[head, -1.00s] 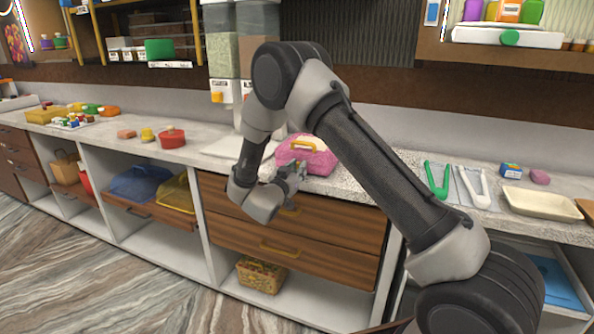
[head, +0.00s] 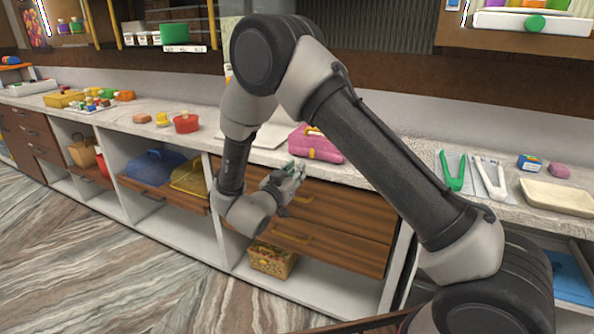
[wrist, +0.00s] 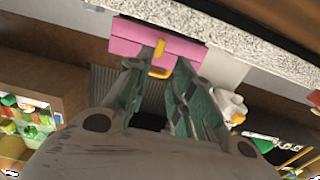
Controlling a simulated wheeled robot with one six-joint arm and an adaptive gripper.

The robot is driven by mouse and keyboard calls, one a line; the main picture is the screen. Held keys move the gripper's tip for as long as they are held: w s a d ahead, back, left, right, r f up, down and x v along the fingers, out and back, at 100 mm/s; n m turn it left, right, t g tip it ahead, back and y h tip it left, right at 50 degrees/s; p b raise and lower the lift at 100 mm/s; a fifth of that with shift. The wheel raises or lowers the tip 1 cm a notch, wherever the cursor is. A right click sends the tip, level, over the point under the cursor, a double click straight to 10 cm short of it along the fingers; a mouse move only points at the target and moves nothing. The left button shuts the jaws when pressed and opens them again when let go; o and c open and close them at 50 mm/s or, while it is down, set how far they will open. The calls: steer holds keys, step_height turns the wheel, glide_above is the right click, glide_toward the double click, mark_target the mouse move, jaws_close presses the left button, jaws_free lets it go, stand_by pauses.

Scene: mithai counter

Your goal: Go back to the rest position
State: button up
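My gripper (head: 294,172) hangs in front of the wooden drawers, a little below and left of the pink box (head: 316,148). In the wrist view the two green-grey fingers of my gripper (wrist: 168,62) stand apart with nothing between them. The pink box also shows in the wrist view (wrist: 132,38), beyond the fingertips, with a yellow handle or clasp on it. My gripper does not appear to touch it. My arm bends up and over from the lower right and hides part of the counter and back wall.
The counter (head: 385,172) runs across the view. Green tongs (head: 452,178), white tongs (head: 490,178) and a cream tray (head: 556,198) lie on its right, a red pot (head: 186,123) on its left. A patterned basket (head: 271,258) sits on the low shelf. The floor at left is clear.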

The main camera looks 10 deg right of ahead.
steer(key=shift+f, duration=0.1)
steer(key=w+a+f+n+g+y, duration=0.2)
steer(key=a+f+y, duration=0.35)
steer(key=f, duration=0.35)
steer(key=s+a+f+n+g+y, duration=0.2)
steer(key=s+a+n+g+y, duration=0.2)
steer(key=s+a+g+y, duration=0.25)
steer(key=s+d+r+g, duration=0.1)
steer(key=s+d+r, duration=1.3)
steer(key=d, duration=0.3)
steer(key=s+d+r+n+h, duration=0.1)
steer(key=s+d+r, duration=1.4)
steer(key=s+d, duration=0.1)
steer(key=shift+s+d+r+g, duration=0.15)
steer(key=shift+d+r+g, duration=0.15)
steer(key=shift+d, duration=0.2)
